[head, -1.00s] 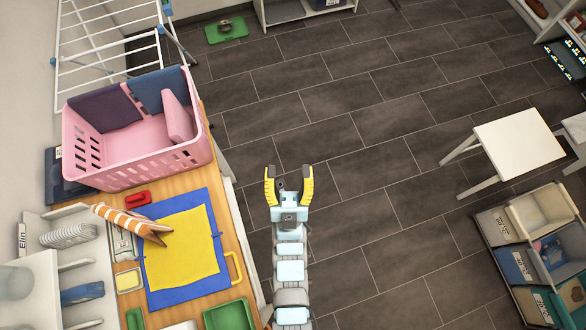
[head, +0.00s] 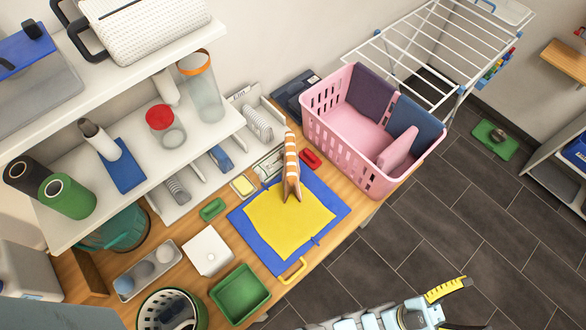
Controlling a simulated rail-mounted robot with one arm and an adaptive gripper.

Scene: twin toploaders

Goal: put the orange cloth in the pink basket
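The pink basket (head: 340,138) stands on the wooden counter by the wall in the head view. It holds dark purple, blue and pink folded pieces. A yellow-orange cloth (head: 275,232) lies flat on a blue mat (head: 332,205) in front of it. An orange-and-white striped piece (head: 291,165) with a brown end rests over the mat's back edge and the cloth. I cannot tell for sure which of these two is the orange cloth. My gripper (head: 464,304) is at the bottom right, over the floor beside the counter, open and empty, away from both.
A red item (head: 310,159) lies between the striped piece and the basket. A green tray (head: 240,293) and a white box (head: 208,252) stand left of the mat. Shelves (head: 140,125) overhang the counter's left. A drying rack (head: 440,45) stands behind the basket.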

